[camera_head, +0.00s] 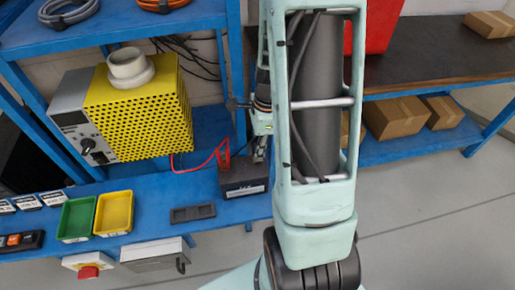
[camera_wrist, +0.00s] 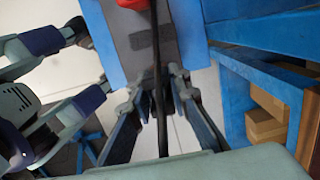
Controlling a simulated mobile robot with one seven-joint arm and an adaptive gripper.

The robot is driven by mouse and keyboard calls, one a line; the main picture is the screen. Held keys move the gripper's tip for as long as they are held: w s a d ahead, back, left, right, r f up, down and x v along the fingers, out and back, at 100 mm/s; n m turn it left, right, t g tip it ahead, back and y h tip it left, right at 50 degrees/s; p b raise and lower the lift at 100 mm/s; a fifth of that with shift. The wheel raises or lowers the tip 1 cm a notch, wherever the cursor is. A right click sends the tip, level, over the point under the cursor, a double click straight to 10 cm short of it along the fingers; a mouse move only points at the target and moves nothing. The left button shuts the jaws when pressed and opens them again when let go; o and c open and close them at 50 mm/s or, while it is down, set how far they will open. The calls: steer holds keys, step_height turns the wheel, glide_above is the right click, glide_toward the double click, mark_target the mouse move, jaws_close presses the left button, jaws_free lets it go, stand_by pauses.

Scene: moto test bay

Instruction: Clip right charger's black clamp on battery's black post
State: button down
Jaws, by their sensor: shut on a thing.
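The yellow charger (camera_head: 150,115) with a grey front stands on the blue bench at left. My gripper (camera_head: 259,150) is just above the battery's right side, partly behind my arm. In the wrist view my gripper (camera_wrist: 157,84) is shut on the black clamp, which is mostly hidden between the fingers; a black cable (camera_wrist: 161,125) runs through. The black post is hidden, so contact cannot be told.
Green (camera_head: 77,218) and yellow (camera_head: 114,213) trays and a dark flat holder (camera_head: 193,213) lie on the bench left of the battery. A blue upright (camera_head: 236,70) stands behind the battery. Cardboard boxes (camera_head: 396,117) are on the right shelf. The floor at right is clear.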

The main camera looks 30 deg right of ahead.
steer(key=shift+f, duration=0.4)
steer(key=c, duration=1.7)
jaws_free()
steer(key=shift+c, duration=0.2)
steer(key=shift+r, duration=0.1)
steer(key=r, duration=0.4)
steer(key=d+r, duration=0.1)
steer(key=r, duration=0.6)
steer(key=shift+s+d+r, duration=0.2)
steer(key=shift+r, duration=0.2)
steer(key=shift+b, duration=0.35)
